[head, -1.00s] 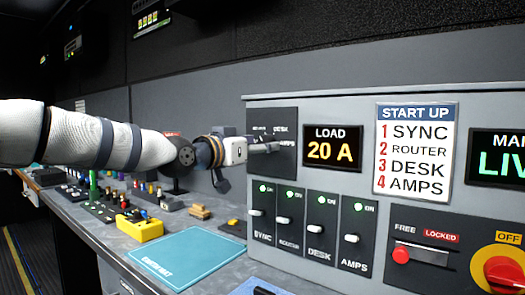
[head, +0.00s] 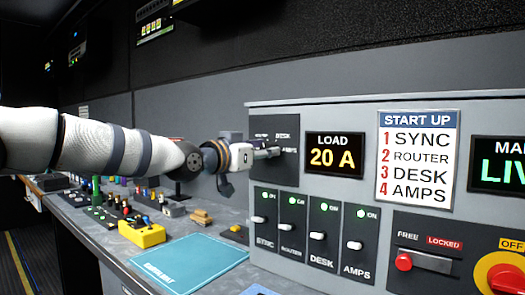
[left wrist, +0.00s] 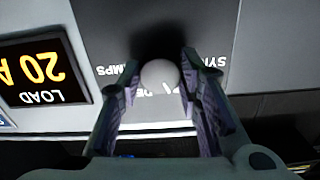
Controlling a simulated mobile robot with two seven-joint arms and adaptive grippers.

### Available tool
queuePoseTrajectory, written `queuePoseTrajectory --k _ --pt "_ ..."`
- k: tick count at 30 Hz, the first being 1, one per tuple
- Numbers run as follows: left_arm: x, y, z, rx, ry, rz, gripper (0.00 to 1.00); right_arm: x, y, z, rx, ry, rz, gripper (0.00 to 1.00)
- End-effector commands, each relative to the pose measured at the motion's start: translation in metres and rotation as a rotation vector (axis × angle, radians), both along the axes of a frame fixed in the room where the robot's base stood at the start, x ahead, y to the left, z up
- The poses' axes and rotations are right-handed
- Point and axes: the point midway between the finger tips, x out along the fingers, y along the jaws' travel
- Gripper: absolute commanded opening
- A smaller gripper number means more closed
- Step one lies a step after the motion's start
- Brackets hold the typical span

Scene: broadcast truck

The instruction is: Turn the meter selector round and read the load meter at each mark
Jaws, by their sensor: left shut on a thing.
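The meter selector is a round pale knob (left wrist: 160,75) on a dark plate (head: 262,178), with labels around it; SYNC, AMPS and part of DESK can be read in the left wrist view. My left gripper (head: 268,151) is shut on the knob, one finger on each side; its fingers (left wrist: 160,88) also show in the left wrist view. A small white mark on the knob's edge lies by the DESK lettering, partly hidden. In the head view my gripper hides the knob. The load meter (head: 334,155) reads 20 A. My right gripper is not in view.
Below the meter are switches marked SYNC, ROUTER, DESK and AMPS (head: 354,245), each under a green light. A teal mat (head: 190,262) lies on the bench.

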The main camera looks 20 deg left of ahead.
Motion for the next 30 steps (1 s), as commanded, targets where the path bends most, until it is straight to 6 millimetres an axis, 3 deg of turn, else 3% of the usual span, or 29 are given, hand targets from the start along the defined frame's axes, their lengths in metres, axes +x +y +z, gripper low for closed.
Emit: queuePoseTrajectory --k 18,30 --pt "-0.001 0.001 0.004 0.511 -0.186 0.002 0.04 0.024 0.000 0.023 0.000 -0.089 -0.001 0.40" --pt "0.000 0.002 0.001 0.787 -0.284 0.002 0.04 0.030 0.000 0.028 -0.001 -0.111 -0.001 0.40"
